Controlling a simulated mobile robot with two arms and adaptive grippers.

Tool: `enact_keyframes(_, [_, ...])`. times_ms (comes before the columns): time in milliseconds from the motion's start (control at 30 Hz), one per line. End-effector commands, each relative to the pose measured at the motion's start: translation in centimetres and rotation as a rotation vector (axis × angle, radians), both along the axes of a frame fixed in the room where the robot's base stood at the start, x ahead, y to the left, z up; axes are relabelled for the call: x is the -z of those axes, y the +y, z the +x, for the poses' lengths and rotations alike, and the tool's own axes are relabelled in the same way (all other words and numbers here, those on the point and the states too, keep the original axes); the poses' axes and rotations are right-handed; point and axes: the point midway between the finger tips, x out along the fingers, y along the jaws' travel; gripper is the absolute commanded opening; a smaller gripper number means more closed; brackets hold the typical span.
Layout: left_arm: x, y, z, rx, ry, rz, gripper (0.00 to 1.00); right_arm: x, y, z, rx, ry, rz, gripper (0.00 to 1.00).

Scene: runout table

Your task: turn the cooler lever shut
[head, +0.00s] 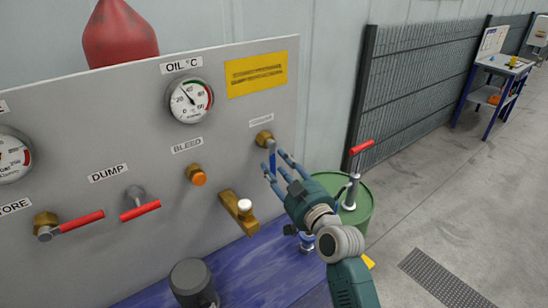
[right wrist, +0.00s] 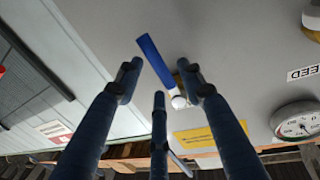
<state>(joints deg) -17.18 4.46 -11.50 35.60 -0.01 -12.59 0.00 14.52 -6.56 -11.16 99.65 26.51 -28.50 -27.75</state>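The cooler lever is a blue handle (head: 272,159) on a brass valve (head: 264,137) at the right end of the grey panel. It hangs roughly straight down from its hub, below a small label too blurred to read. In the right wrist view the blue lever (right wrist: 154,59) and its pale hub (right wrist: 178,102) show beyond my fingers. My right gripper (head: 279,166) is at the lever, its three fingers spread. In the right wrist view the open fingertips (right wrist: 160,82) stand around the lever's line; I cannot tell whether any touches it. My left gripper is out of view.
Left on the panel are red DUMP (head: 141,210) and STORE (head: 80,221) levers, an orange BLEED knob (head: 199,179) and a brass valve with white knob (head: 244,206). A green drum (head: 362,212) with a red-handled pump stands right behind my right arm. Open floor lies right.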

Motion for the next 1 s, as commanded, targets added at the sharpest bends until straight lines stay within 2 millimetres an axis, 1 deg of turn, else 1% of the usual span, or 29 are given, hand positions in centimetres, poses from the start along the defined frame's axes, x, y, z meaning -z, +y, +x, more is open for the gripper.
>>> enact_keyframes(33, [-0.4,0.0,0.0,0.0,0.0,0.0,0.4,-0.3,0.3,0.7,0.0,0.0,0.001,0.39])
enact_keyframes(100, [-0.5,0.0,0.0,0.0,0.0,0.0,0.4,-0.2,0.7,1.5,0.0,0.0,0.0,0.39])
enact_keyframes(233, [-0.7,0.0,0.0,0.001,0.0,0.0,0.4,-0.1,1.1,2.4,0.0,0.0,0.001,0.39])
enact_keyframes(367, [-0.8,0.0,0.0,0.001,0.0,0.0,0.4,0.0,1.3,2.8,0.0,0.001,0.0,0.39])
enact_keyframes(600, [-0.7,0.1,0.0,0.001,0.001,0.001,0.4,0.1,1.3,2.8,0.0,0.001,0.0,0.39])
enact_keyframes(800, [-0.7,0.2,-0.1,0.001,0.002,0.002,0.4,0.1,1.3,2.8,0.0,0.001,0.0,0.0])
enact_keyframes(1000, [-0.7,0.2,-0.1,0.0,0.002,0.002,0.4,0.1,1.2,2.8,0.0,0.001,0.0,0.0])
